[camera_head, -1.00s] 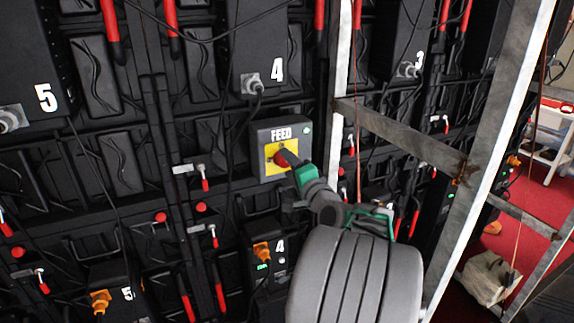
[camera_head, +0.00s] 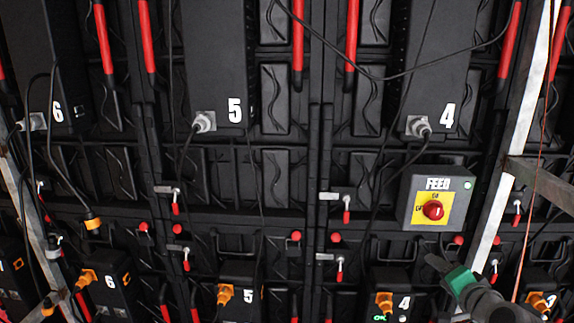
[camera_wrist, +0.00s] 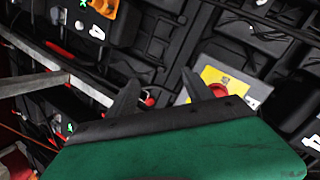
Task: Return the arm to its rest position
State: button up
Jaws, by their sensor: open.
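My gripper (camera_head: 437,266) is at the lower right of the head view, with its green part behind dark fingers. It is below the grey FEED box (camera_head: 438,198), apart from it and empty. The box has a yellow plate and a red rotary knob (camera_head: 433,210), and a small light glows at its upper right corner. In the wrist view the two dark fingers (camera_wrist: 162,92) stand apart.
Black panels numbered 4, 5 and 6 fill the wall, with hanging cables and red handles. A metal frame post (camera_head: 505,150) stands right of the box, close to my arm. Another post (camera_head: 25,210) is at the far left. Orange connectors (camera_head: 384,301) line the lower units.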

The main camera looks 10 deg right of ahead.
jog(key=s+a+f+n+g+y, duration=0.2)
jog(key=s+a+f+g, duration=0.2)
jog(key=s+f+g, duration=0.8)
jog(key=s+a+f+n, duration=0.2)
jog(key=s+a, duration=0.5)
jog(key=a, duration=0.1)
jog(key=w+a+r+n, duration=0.2)
jog(key=w+a+n, duration=0.1)
jog(key=a, duration=0.4)
jog(key=w+a+r+n+t+p, duration=0.1)
jog(key=w+a+r+n, duration=0.2)
jog(key=a, duration=0.3)
jog(key=w+a+r+n+t+y, duration=0.1)
jog(key=w+a+r+n, duration=0.1)
jog(key=w+a+n, duration=0.2)
jog(key=a, duration=0.3)
jog(key=shift+a+r+p, duration=0.2)
jog(key=shift+a+p, duration=0.1)
jog(key=shift+p, duration=0.05)
jog(key=shift+w, duration=0.1)
